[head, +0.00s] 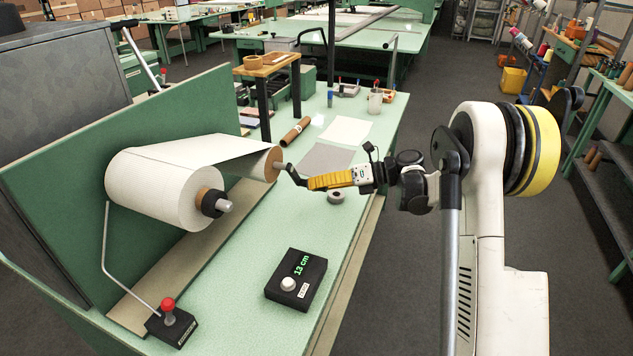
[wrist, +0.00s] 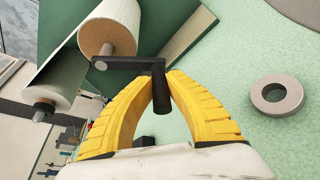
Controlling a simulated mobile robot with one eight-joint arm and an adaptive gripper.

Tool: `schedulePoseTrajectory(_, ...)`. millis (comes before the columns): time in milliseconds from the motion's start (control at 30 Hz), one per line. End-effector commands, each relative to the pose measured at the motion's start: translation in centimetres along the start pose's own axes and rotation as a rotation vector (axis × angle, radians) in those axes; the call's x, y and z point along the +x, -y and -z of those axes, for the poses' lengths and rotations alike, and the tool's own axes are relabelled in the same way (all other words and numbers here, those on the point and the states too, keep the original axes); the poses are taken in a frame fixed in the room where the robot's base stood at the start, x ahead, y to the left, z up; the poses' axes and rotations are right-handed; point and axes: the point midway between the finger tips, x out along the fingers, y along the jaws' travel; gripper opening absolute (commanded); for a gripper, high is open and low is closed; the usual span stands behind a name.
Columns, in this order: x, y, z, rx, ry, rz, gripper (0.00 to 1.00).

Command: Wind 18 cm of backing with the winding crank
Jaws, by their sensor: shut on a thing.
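The winding crank (wrist: 128,63) is a black arm with a black handle, fixed to the end of the smaller roller (head: 272,164). My gripper (wrist: 162,84) has its yellow fingers shut on the crank handle, seen in the wrist view. In the head view my gripper (head: 298,179) reaches the crank from the right. White backing (head: 207,151) runs from the large roll (head: 160,190) to the smaller roller. A black counter box (head: 296,280) on the table reads 13 cm in green digits and has a white knob.
A red-knobbed lever (head: 169,312) stands at the table's front left. A grey ring (head: 336,196) lies near the gripper. A cardboard tube (head: 296,131) and flat sheets (head: 346,130) lie farther back. The green tabletop right of the counter box is clear.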

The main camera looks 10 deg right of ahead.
Motion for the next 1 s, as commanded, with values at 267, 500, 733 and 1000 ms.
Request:
schedulePoseTrajectory(267, 0.19, -0.05, 0.54, 0.064, 0.000, -0.024, 0.00)
schedulePoseTrajectory(500, 0.20, -0.08, 0.57, 0.074, 0.001, -0.028, 0.00)
schedulePoseTrajectory(733, 0.18, -0.07, 0.55, 0.074, 0.001, -0.027, 0.21)
schedulePoseTrajectory(1000, 0.19, -0.11, 0.54, 0.073, 0.001, -0.028, 0.41)
